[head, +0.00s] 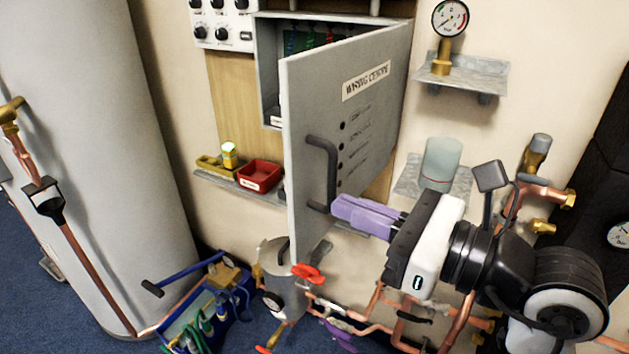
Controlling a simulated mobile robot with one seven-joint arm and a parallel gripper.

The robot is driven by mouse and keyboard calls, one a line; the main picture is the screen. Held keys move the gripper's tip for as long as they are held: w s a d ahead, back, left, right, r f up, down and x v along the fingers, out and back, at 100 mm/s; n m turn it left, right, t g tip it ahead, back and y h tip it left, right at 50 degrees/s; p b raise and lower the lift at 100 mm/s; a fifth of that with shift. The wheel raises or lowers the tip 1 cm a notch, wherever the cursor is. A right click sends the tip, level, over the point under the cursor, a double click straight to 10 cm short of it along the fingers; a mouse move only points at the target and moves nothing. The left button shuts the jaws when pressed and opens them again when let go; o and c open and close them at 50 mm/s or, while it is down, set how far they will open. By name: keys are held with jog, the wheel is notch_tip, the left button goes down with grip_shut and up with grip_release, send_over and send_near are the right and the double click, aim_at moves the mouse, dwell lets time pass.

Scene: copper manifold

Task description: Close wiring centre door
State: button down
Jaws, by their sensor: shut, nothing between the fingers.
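The wiring centre door (375,122) is a grey panel labelled "WIRING CENTRE" with a black handle (331,175) near its left edge. It stands open, swung out from the grey wiring centre box (268,75), and hides much of it. Coloured wires show inside the box at the top. My gripper (336,208), with purple fingers, is shut and empty. Its tips are at the lower end of the handle, in front of the door's lower part. I cannot tell whether they touch the handle or the door.
A small shelf with a red tray (259,176) is left of the door. A gauge (450,17) and a clear cup (441,163) stand on shelves at right. Copper pipes (375,305) and a metal pot (285,270) are below. A large grey cylinder (90,150) fills the left.

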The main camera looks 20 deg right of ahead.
aim_at(294, 186)
jog(key=p+x, duration=0.1)
jog(key=x, duration=0.4)
jog(key=shift+w+a, duration=0.2)
jog(key=shift+w, duration=0.15)
jog(key=shift+w, duration=0.15)
